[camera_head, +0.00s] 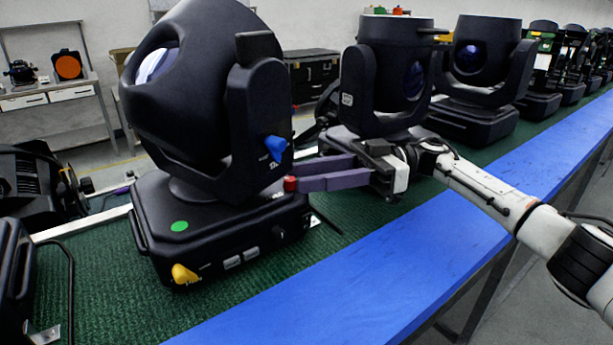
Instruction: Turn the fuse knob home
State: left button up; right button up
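A large black moving-head light (200,110) stands on the green mat, on a boxy black base (215,235). A small red knob (290,184) is at the right end of the base. A blue knob (276,147) is on the yoke's side and a yellow knob (184,273) is on the base's front. Their labels are too small to read, so I cannot tell which is the fuse knob. My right gripper (297,177) reaches in from the right, its purple fingertips at the red knob. I cannot tell whether they grip it. My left gripper is not in view.
More black moving-head lights (390,75) stand in a row to the right and back. A blue strip (370,290) runs along the table's front, largely clear. A green dot (179,226) marks the base. Other black equipment (35,190) is at the left.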

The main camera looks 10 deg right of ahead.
jog(key=d+b, duration=0.1)
jog(key=d, duration=0.8)
jog(key=shift+w+d, duration=0.2)
jog(key=shift+w, duration=0.1)
